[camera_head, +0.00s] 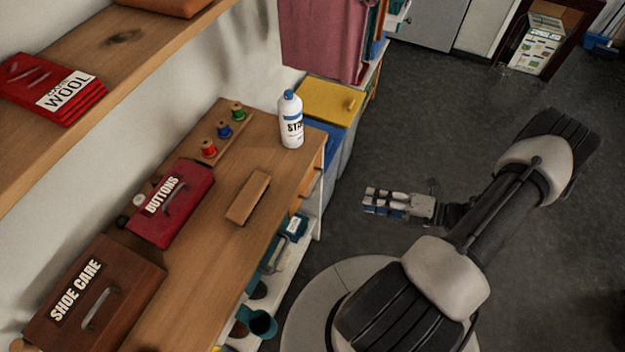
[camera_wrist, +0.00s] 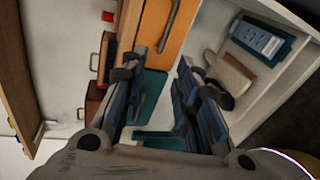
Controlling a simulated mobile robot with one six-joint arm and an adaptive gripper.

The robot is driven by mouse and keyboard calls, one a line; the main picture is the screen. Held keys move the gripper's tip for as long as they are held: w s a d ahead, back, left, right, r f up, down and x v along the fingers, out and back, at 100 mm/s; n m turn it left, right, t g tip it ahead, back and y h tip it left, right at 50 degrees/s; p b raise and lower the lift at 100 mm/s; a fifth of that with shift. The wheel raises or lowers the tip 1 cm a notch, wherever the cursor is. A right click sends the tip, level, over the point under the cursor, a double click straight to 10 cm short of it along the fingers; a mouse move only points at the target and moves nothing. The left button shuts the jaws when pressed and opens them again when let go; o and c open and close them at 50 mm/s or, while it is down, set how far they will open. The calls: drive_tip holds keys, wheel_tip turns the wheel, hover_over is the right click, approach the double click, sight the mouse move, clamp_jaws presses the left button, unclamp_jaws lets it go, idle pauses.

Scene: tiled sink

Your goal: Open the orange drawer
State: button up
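The orange drawer front (camera_wrist: 153,42) shows at the top of the wrist view, with a long dark bar handle (camera_wrist: 169,27) on it. In the head view a small orange-brown part (camera_head: 296,205) shows under the bench's right edge; most of the front is hidden by the bench top. I cannot tell clearly whether the drawer is fully shut. My gripper (camera_head: 369,200) is right of the bench, apart from it, over the dark floor. In the wrist view my gripper (camera_wrist: 158,68) has its fingers spread, with nothing held between them. The handle is beyond the fingertips, untouched.
On the wooden bench (camera_head: 205,265) are a white bottle (camera_head: 291,122), a wooden block (camera_head: 248,198), a red buttons box (camera_head: 171,204), a shoe care box (camera_head: 95,295) and thread spools. White shelving (camera_head: 282,270) with teal items stands below. Open floor lies to the right.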

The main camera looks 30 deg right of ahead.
drive_tip(key=w+a+f+m+b, duration=0.1)
drive_tip(key=w+a+f+b, duration=0.2)
drive_tip(key=w+a, duration=0.7)
drive_tip(key=w+f, duration=0.2)
drive_tip(key=w, duration=0.1)
drive_tip(key=shift+w+a+t, duration=0.15)
drive_tip(key=shift+t, duration=0.25)
drive_tip(key=shift+f, duration=0.1)
drive_tip(key=shift+c, duration=0.6)
clamp_jaws()
